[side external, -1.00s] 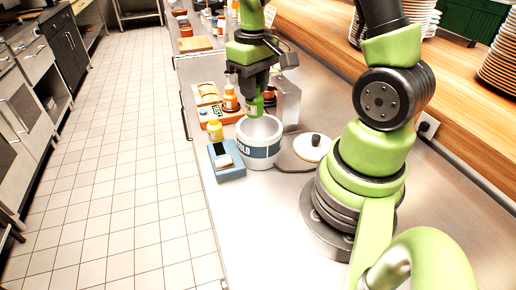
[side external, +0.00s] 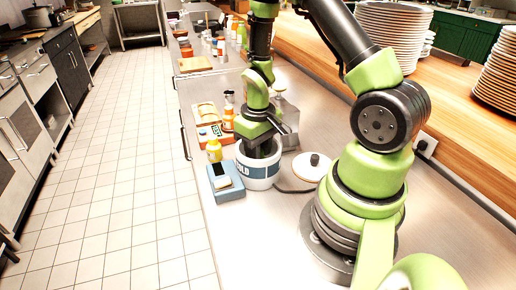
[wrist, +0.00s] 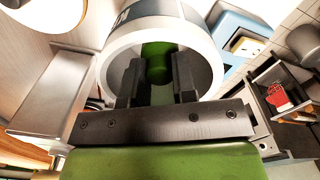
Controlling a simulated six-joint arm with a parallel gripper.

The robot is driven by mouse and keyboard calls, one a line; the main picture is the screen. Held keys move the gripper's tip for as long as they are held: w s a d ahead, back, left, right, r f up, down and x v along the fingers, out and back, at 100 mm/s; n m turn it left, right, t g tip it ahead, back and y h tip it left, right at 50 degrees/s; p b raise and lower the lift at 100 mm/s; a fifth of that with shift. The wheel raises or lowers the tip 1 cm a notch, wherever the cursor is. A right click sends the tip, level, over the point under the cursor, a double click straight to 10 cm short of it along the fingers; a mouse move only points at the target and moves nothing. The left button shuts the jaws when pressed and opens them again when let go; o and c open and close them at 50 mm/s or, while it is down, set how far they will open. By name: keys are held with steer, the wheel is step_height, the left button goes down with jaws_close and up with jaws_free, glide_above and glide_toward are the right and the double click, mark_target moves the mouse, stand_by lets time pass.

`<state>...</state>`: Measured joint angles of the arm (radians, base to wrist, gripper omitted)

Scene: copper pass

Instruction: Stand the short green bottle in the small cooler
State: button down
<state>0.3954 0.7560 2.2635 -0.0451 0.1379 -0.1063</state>
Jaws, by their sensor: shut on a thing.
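The small cooler (side external: 259,177) is a white round tub with a dark blue band, standing on the metal counter in the side view. It also shows in the wrist view, where its white rim (wrist: 205,33) circles my fingers. My gripper (wrist: 157,82) reaches down into the cooler's mouth and is shut on the short green bottle (wrist: 157,62). The bottle is inside the cooler's opening; its lower part is hidden, so I cannot tell whether it touches the bottom. In the side view, my gripper's fingers and the bottle are hidden by the cooler's wall.
A blue box (side external: 226,184) with a pale item on top and a yellow bottle (side external: 214,150) stand left of the cooler. A round white lid (side external: 312,166) with a black knob lies to its right. Orange bottles (side external: 228,112) and a grey metal box (side external: 287,118) stand behind.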

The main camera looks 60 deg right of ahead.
steer(key=shift+f, duration=0.1)
steer(key=c, duration=1.2)
jaws_free()
step_height(320, 180, up, 12)
steer(key=r, duration=0.1)
steer(key=s+a+r+t+y, duration=0.2)
steer(key=s+a+r+t, duration=0.5)
steer(key=a+r, duration=0.5)
steer(key=shift+s+r, duration=0.3)
steer(key=shift+s, duration=0.3)
steer(key=shift+a, duration=0.1)
